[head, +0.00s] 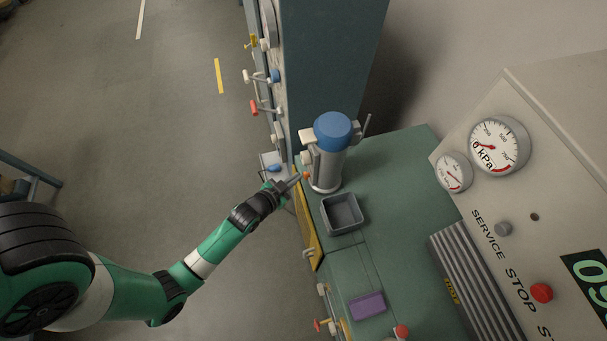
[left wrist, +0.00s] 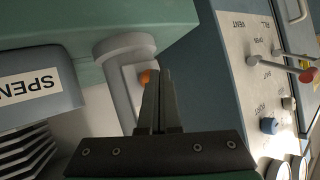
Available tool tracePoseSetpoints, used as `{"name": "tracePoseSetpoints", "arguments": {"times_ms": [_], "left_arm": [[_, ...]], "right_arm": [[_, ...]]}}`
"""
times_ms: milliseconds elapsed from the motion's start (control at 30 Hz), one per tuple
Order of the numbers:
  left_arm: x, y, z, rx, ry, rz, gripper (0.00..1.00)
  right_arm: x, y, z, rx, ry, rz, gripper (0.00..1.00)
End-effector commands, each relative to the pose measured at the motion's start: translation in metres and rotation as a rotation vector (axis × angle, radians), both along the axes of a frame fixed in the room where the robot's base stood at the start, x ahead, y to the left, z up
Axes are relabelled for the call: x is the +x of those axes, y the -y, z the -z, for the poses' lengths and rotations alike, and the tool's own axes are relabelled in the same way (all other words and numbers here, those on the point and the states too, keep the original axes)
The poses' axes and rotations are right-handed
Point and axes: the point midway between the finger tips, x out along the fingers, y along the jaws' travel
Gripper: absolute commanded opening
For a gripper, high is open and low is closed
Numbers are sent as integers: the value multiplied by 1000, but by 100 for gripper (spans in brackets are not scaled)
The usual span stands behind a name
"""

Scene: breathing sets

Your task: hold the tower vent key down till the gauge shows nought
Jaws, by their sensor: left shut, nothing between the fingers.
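The tower (head: 327,165) is a grey cylinder with a blue cap, upright on the green bench. A small orange key (head: 306,175) sits low on its left side; an orange key (left wrist: 149,76) also shows in the left wrist view beside a pale bracket. My left gripper (head: 298,178) is shut and empty, its tips (left wrist: 161,74) right by the orange key. I cannot tell whether they touch or press it. A large kPa gauge (head: 498,146) and a smaller gauge (head: 454,172) are on the sloping panel; their exact readings are too small to tell. My right gripper is not in view.
A grey open tray (head: 342,213) stands on the bench in front of the tower, with a purple block (head: 367,306) nearer. A tall blue-grey cabinet (head: 325,60) with levers stands behind. The panel carries a red stop button (head: 541,293).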

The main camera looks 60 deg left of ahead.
Motion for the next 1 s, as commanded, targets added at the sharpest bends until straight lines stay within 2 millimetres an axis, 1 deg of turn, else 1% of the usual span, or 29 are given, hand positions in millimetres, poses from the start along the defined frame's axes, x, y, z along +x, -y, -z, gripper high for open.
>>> {"name": "tracePoseSetpoints", "arguments": {"times_ms": [33,133,533,767,833,1000], "left_arm": [[-3,-1,-2,-1,0,-2,0],[-8,-2,-1,-1,-1,-3,0],[-12,-3,0,-1,-3,-3,0],[-33,-7,-1,-2,-3,-5,0],[-40,-10,3,-2,-4,-8,0],[-55,-13,3,-2,-4,-7,0]], "right_arm": [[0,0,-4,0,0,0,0],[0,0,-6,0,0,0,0],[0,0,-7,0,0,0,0],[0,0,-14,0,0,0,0],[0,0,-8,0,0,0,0],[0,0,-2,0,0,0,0]]}}
